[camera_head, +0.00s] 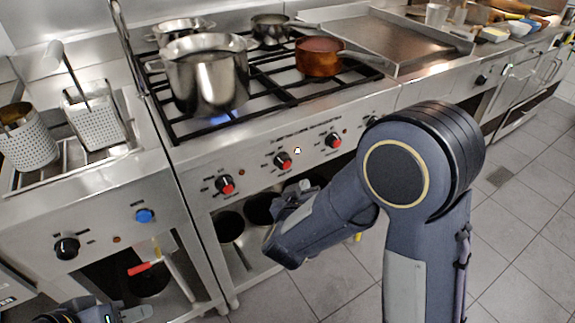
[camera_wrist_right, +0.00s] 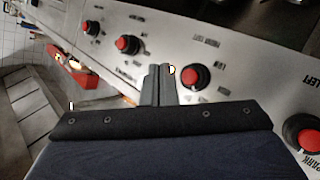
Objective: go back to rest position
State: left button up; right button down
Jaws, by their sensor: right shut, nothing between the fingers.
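My right gripper (camera_head: 297,190) is in front of the stove's control panel, a little below the red knobs in the head view. In the right wrist view its two fingers (camera_wrist_right: 159,86) are together with nothing between them. My left gripper (camera_head: 120,315) is only partly visible at the bottom left edge of the head view. Its fingers are mostly cut off, so its opening cannot be judged.
The stove front (camera_head: 300,150) with red knobs is close to my right gripper. A large steel pot (camera_head: 207,80) and a copper pan (camera_head: 319,58) stand on the burners. Fryer baskets (camera_head: 95,120) are at left. Tiled floor (camera_head: 525,190) at right is clear.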

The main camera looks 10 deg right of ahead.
jog(key=shift+s, duration=0.1)
dwell(0.4)
jog(key=s+r+m+g+y, duration=0.2)
jog(key=s+r+y, duration=0.45)
jog(key=y, duration=0.35)
jog(key=s+d+f+g, duration=0.1)
jog(key=s+d+g, duration=0.2)
jog(key=s, duration=0.6)
jog(key=s+d+g, duration=0.2)
jog(key=s+d, duration=0.1)
jog(key=s, duration=0.6)
notch_tip(320, 180, up, 14)
jog(key=s+p, duration=0.1)
jog(key=p, duration=1.3)
jog(key=shift+g+p, duration=0.4)
jog(key=shift+d, duration=0.1)
